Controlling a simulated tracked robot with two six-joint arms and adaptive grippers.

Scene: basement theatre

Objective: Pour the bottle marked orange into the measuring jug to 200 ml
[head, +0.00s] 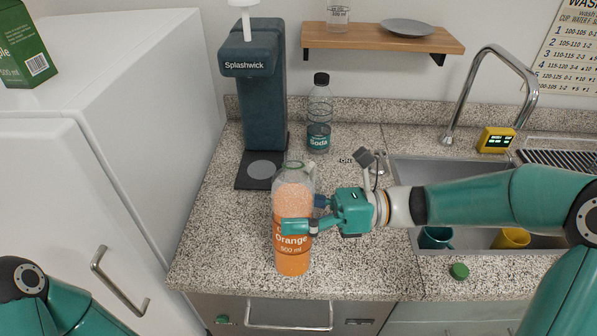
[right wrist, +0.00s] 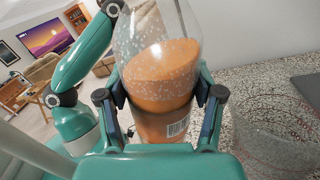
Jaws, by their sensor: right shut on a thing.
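The orange-labelled bottle (head: 291,258) is clear, with orange liquid in its lower part. My right gripper (head: 300,227) is shut around its middle; the fingers also show on both sides of it in the right wrist view (right wrist: 165,120). The bottle looks about upright; I cannot tell whether its base touches the counter. The clear measuring jug (right wrist: 270,135), with red markings, stands on the counter to the right of the bottle in the right wrist view. In the head view it is mostly hidden behind the bottle. My left gripper is out of view.
A dark Splashwick machine (head: 262,110) and a capped soda bottle (head: 319,115) stand at the back. A green cap (head: 459,271) lies near the front edge. The sink (head: 400,172) with cups is at right, under my right arm. A wooden shelf (head: 375,38) hangs above.

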